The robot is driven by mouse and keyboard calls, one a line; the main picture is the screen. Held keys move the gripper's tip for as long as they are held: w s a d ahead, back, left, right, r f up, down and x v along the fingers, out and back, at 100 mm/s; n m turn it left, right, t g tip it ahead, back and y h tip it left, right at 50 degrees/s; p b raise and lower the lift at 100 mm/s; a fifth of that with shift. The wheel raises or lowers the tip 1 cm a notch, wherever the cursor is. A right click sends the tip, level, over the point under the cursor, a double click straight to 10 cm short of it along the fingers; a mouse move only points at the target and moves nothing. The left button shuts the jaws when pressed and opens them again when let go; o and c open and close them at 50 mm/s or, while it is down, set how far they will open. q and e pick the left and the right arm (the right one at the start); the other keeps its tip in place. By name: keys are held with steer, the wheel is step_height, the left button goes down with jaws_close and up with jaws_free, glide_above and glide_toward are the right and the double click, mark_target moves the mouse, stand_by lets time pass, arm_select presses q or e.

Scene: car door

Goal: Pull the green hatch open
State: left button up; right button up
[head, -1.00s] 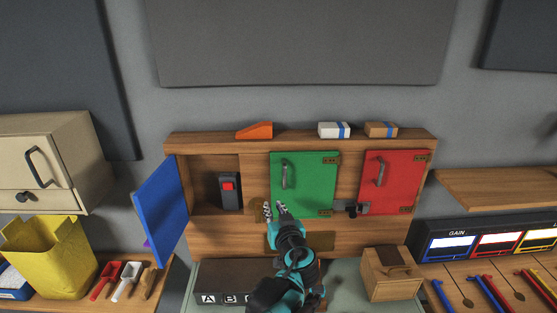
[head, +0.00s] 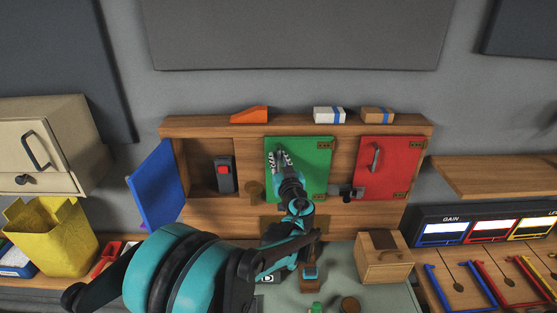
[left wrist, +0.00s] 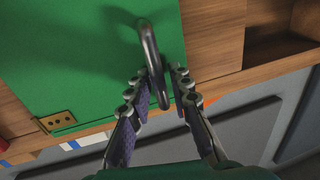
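The green hatch (head: 312,160) is closed in the wooden cabinet, with brass hinges on its right edge. Its dark curved handle (left wrist: 152,60) shows in the left wrist view; in the head view my gripper largely covers it. My left gripper (head: 280,158) is at the handle, on the left part of the hatch. In the left wrist view its fingers (left wrist: 160,82) are apart, one on each side of the handle bar. I cannot tell whether either finger touches it. My right gripper is not in view.
The blue hatch (head: 156,188) stands open at left, showing a red switch (head: 224,170). The red hatch (head: 388,168) is closed at right, beside a grey latch (head: 347,193). Blocks lie on the cabinet's top. A wooden box (head: 383,262) stands below right.

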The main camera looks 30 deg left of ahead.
arm_select(q)
jaws_close()
steer(key=shift+s+d, duration=0.1)
steer(key=shift+d, duration=0.1)
